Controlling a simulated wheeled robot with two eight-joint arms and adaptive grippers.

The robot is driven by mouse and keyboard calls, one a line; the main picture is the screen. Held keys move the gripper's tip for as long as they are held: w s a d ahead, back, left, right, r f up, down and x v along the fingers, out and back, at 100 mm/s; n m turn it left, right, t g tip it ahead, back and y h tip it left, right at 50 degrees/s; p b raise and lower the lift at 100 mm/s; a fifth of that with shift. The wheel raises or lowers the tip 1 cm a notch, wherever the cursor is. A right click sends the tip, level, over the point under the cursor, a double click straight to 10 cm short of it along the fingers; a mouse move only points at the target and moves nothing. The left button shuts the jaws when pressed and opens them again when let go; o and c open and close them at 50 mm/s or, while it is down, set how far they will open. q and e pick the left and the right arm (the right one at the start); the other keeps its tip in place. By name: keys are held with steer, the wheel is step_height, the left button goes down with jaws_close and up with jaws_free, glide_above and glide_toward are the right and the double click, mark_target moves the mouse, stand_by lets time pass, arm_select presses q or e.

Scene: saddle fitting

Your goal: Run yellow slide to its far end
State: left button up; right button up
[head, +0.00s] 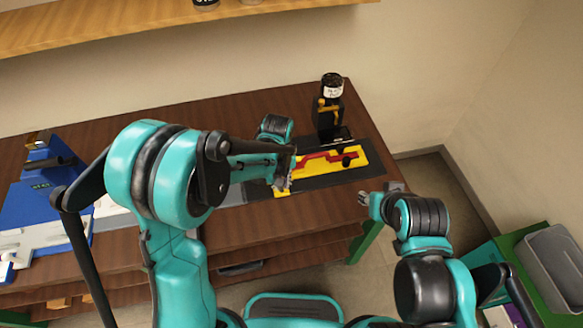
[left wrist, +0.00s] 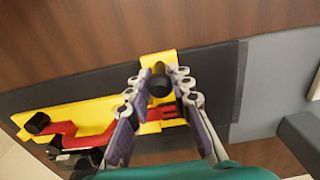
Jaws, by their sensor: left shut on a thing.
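The yellow slide (head: 353,157) is a flat yellow piece with a stepped red strip, lying on a dark grey plate at the right part of the table. In the left wrist view the yellow slide (left wrist: 92,112) runs left from my gripper, with a black knob (left wrist: 38,122) near its left end. My left gripper (head: 284,182) is at its left end in the head view. In the left wrist view its fingers (left wrist: 160,90) are shut on an upright black knob (left wrist: 160,80) over the yellow. My right gripper (head: 375,199) is off the table's front edge, its fingers too small to judge.
A black post-like device (head: 330,108) with a white face and yellow parts stands just behind the slide. A blue machine (head: 38,195) is at the table's left. A grey bin (head: 555,262) stands at the lower right. Bare wooden tabletop (head: 230,115) lies behind my left arm.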

arm_select(q)
steer(key=shift+w+d+b, duration=0.1)
steer(key=shift+w+d, duration=0.15)
steer(key=shift+d, duration=0.5)
steer(key=shift+w+d+b, duration=0.1)
steer(key=shift+w+d, duration=0.1)
steer(key=shift+d, duration=0.6)
steer(key=shift+w+d+b, duration=0.1)
steer(key=shift+w+d, duration=0.15)
steer(key=shift+d, duration=0.5)
steer(key=shift+w+d, duration=0.15)
steer(key=shift+d, duration=0.4)
steer(key=shift+o, duration=0.7)
steer(key=shift+o, duration=0.4)
steer(key=shift+d, duration=0.2)
steer(key=o, duration=0.6)
steer(key=shift+o, duration=0.2)
steer(key=shift+w+d, duration=0.1)
steer(key=shift+d, duration=0.05)
